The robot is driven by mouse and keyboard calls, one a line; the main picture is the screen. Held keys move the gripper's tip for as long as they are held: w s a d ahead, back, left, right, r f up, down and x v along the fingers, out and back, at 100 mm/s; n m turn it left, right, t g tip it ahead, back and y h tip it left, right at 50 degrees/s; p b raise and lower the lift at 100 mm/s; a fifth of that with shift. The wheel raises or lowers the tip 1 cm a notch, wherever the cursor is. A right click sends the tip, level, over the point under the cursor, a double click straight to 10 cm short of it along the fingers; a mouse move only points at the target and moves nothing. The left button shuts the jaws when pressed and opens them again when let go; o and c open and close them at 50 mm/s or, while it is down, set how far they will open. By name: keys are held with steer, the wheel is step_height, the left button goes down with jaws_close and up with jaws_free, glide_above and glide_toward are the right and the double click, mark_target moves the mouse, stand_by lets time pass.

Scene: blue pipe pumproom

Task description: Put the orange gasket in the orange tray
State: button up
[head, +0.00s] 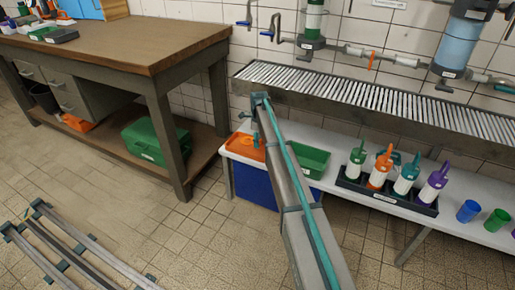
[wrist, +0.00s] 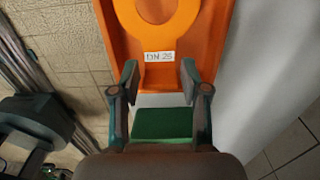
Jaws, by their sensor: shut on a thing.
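The orange gasket (wrist: 158,40) is a flat ring with a tab and a white "DN 25" label. In the wrist view its tab lies between the two fingers of my gripper (wrist: 158,78), which is shut on it. The ring is over the orange tray (wrist: 222,25), and orange shows through its hole. I cannot tell whether the gasket touches the tray floor. In the head view the orange tray (head: 240,149) is at the left end of the white bench, and my gripper (head: 256,140) is at it. My arm hides part of the tray, and the gasket cannot be made out there.
Further right are a black rack (head: 385,196) of bottles and several cups. A slatted ledge (head: 350,92) runs above the bench. A wooden workbench (head: 130,45) is at left.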

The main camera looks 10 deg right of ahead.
mark_target(257, 151)
steer(key=shift+w+a+f+b, duration=0.1)
steer(key=shift+w+f+b, duration=0.15)
steer(key=shift+f, duration=0.5)
steer(key=shift+w+a+f+b, duration=0.1)
steer(key=shift+f+b, duration=0.2)
steer(key=shift+f, duration=0.45)
steer(key=shift+w+a+f+b, duration=0.1)
steer(key=shift+w+f+b, duration=0.15)
steer(key=shift+f, duration=0.5)
steer(key=shift+f, duration=0.1)
steer(key=o, duration=1)
steer(key=shift+o, duration=0.2)
step_height(257, 151, up, 12)
steer(key=p, duration=0.3)
